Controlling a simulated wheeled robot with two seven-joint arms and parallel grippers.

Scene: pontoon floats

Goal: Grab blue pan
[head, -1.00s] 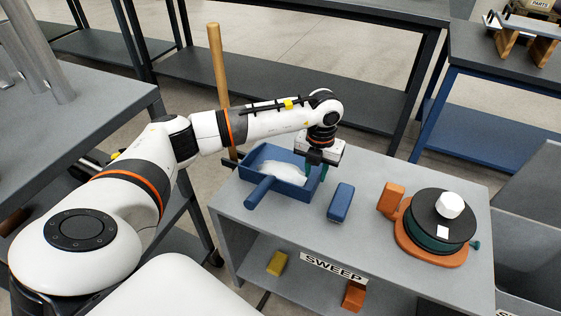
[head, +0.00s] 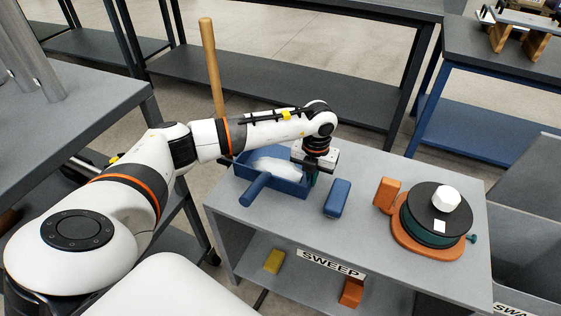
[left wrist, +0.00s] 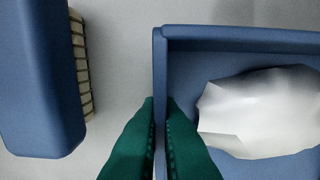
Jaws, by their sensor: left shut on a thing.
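The blue pan (head: 288,187) is an open tray with a handle (head: 255,188) pointing toward the lower left. It sits on the grey table with a white crumpled heap (head: 277,165) inside. In the left wrist view the pan's wall (left wrist: 160,75) runs between the green fingertips of my left gripper (left wrist: 160,125), one finger outside and one inside. My left gripper (head: 312,178) is shut on this wall at the pan's right side; its fingertips are partly hidden in the head view. My right gripper is not in view.
A blue brush (head: 337,198) lies right of the pan; its bristles (left wrist: 80,60) show in the left wrist view. An orange block (head: 386,192) and a reel on an orange base (head: 432,218) stand farther right. A wooden pole (head: 212,70) rises behind the table.

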